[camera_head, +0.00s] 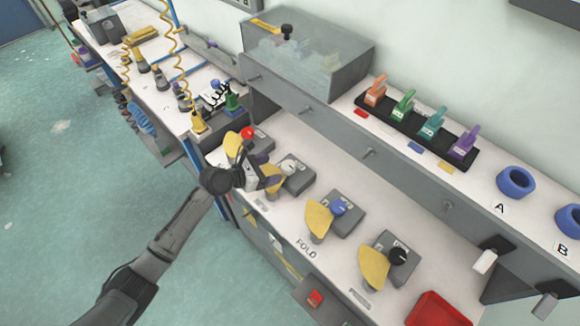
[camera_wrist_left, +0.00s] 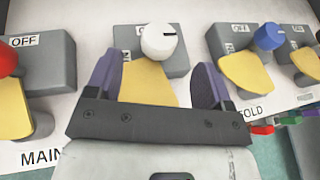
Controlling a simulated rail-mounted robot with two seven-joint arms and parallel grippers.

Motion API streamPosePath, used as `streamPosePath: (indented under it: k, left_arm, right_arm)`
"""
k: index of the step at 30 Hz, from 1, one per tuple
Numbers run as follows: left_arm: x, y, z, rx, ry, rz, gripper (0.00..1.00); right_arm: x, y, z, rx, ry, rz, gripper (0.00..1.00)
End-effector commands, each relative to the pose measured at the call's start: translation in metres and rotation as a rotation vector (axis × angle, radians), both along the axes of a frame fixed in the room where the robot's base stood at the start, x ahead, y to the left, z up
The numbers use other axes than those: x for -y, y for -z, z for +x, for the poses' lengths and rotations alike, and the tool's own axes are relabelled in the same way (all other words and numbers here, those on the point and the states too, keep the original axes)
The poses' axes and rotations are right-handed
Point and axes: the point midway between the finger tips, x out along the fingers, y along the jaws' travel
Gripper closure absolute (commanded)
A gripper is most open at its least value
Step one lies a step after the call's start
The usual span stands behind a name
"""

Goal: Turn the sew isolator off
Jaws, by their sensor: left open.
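A row of grey isolator boxes stands on the bench, each with a knob and a yellow fan-shaped plate. My left gripper (camera_head: 268,173) is at the second box, which has a white knob (camera_head: 288,168). In the left wrist view, the open purple fingers (camera_wrist_left: 157,82) stand on either side of this box's yellow plate (camera_wrist_left: 150,90), and the white knob (camera_wrist_left: 160,41) is just beyond them. Contact cannot be told. The gripper hides this box's name label, so I cannot read whether it says sew. My right gripper is not in view.
The red-knob isolator (camera_head: 247,134), labelled MAIN in the wrist view, is to the left. The blue-knob isolator (camera_head: 337,208), by the FOLD label, and a black-knob one (camera_head: 397,257) are to the right. A grey shelf (camera_head: 368,153) rises behind. A red tray (camera_head: 437,310) is at front right.

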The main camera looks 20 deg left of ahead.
Motion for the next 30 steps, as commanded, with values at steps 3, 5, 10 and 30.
streamPosePath:
  k: [3,5,10,30]
  left_arm:
    - [0.014,0.010,0.016,0.000,0.001,0.000,0.25]
    - [0.019,0.014,0.023,0.001,0.001,-0.001,0.25]
    - [0.033,0.023,0.039,-0.001,0.002,0.001,0.25]
    - [0.044,0.029,0.053,0.000,0.002,0.002,0.30]
  right_arm:
    - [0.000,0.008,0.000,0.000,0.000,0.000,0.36]
    - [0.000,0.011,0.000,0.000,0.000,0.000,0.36]
    - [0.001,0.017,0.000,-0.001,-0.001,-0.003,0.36]
    - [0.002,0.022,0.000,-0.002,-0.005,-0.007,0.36]
